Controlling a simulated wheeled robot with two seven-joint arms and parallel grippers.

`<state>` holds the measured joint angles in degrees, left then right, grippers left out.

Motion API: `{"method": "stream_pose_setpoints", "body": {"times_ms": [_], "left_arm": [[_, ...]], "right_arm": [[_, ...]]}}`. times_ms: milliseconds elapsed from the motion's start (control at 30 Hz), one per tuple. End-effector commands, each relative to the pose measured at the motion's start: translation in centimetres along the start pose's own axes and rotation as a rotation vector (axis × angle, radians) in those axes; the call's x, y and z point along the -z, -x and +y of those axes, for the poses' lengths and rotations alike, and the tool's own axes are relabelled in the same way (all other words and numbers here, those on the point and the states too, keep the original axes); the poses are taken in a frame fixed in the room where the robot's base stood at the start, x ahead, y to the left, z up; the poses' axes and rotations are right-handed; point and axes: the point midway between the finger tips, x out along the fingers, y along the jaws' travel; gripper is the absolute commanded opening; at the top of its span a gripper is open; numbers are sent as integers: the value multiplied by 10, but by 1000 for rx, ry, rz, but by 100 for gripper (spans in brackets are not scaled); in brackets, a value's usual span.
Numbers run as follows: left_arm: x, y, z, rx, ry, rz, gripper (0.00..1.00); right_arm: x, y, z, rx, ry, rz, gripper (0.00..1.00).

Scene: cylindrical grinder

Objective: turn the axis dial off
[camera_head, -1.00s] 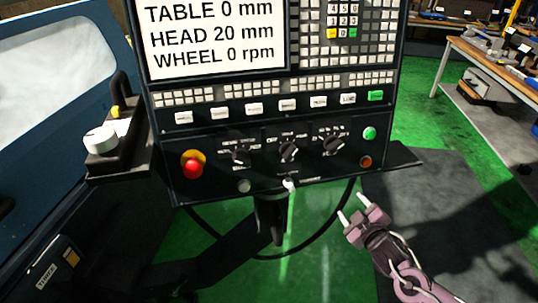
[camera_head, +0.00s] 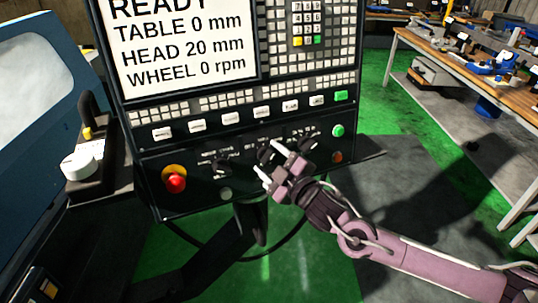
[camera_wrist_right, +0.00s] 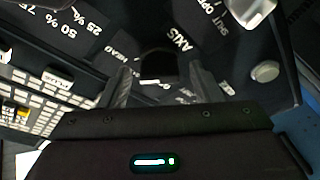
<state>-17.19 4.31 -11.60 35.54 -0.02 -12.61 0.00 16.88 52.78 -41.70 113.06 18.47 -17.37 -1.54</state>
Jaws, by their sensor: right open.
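The axis dial (camera_head: 265,153) is the dark middle knob of three on the lower strip of the control panel. In the head view it is partly hidden by my right gripper (camera_head: 270,159). The right gripper is open, its two pale fingers pointing at this knob. In the right wrist view the dark dial (camera_wrist_right: 157,65) shows between the open fingers (camera_wrist_right: 160,85), near the printed word AXIS. I cannot tell whether the fingers touch it. Its pointer position is too dark to read. My left gripper is out of view.
A left knob (camera_head: 221,166) and a right knob (camera_head: 308,143) flank the dial. A red emergency button (camera_head: 175,182) sits at the left, a green button (camera_head: 337,131) at the right. The screen (camera_head: 182,45) reads HEAD 20 mm. A workbench (camera_head: 480,75) stands at the right.

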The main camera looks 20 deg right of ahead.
Motion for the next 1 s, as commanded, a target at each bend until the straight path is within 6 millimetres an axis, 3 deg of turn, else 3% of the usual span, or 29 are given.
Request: {"method": "stream_pose_setpoints", "body": {"times_ms": [367, 700, 1000], "left_arm": [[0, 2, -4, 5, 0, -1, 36], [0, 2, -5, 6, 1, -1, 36], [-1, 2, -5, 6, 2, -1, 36]], "right_arm": [[0, -7, -1, 2, 1, 0, 57], [0, -6, -1, 2, 1, -1, 15], [-1, -6, 0, 12, 42, -1, 15]]}}
